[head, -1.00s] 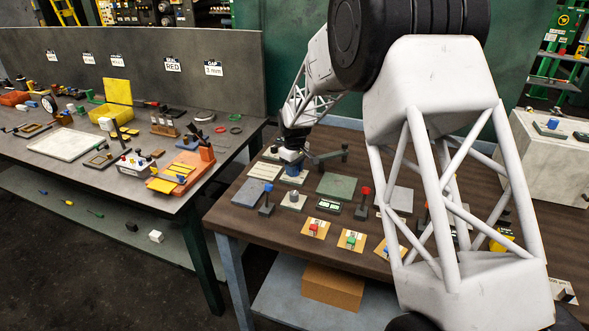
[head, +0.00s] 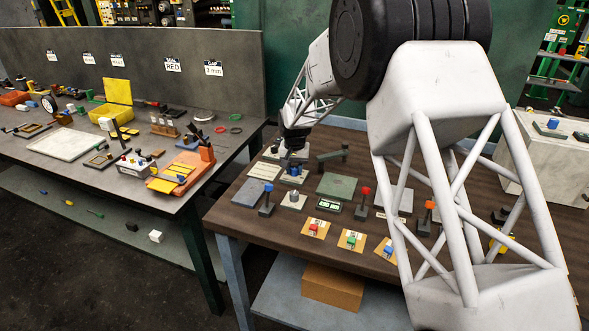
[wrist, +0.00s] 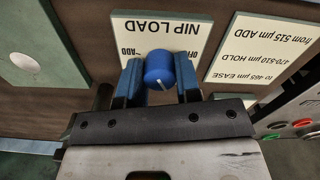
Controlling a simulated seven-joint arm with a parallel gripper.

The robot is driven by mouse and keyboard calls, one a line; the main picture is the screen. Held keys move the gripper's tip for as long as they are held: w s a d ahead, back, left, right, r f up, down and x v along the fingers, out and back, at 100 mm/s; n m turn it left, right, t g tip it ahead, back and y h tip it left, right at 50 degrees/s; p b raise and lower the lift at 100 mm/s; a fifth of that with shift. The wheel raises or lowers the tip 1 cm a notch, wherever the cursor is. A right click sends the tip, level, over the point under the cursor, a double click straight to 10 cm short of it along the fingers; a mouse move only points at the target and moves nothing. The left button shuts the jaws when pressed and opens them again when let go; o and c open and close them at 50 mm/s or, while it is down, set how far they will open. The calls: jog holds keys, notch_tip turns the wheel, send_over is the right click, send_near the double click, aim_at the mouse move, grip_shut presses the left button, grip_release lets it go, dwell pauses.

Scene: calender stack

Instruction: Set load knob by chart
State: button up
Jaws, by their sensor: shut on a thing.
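The blue load knob (wrist: 159,69) has a short white pointer line on the side towards my gripper, angled slightly right in the wrist view. It sits on a pale plate (wrist: 185,28) marked NIP LOAD, upside down here, with OFF and ADD partly hidden. My gripper (wrist: 158,82) is shut on the knob, one blue finger on each side. The chart card (wrist: 262,48) right of the plate reads "from 515 µm ADD, 470-510 µm HOLD, to 465 µm EASE", upside down. In the head view, my gripper (head: 293,170) is low over the brown table's back left; the knob is not clear there.
Close by on the brown table (head: 230,218) stand a red-topped lever (head: 364,200), a small display (head: 328,205) too small to read, and a grey knob (head: 293,196). My arm covers the table's right side. A grey bench (head: 100,195) with many small items stands left.

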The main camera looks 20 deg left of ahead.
aim_at(294, 168)
jog(key=m, duration=0.6)
jog(key=shift+r+m, duration=0.1)
jog(key=shift+m, duration=0.2)
jog(key=m, duration=0.5)
jog(key=shift+m, duration=0.3)
jog(key=o, duration=0.9)
jog(key=shift+o, duration=0.2)
jog(key=shift+r, duration=3.9)
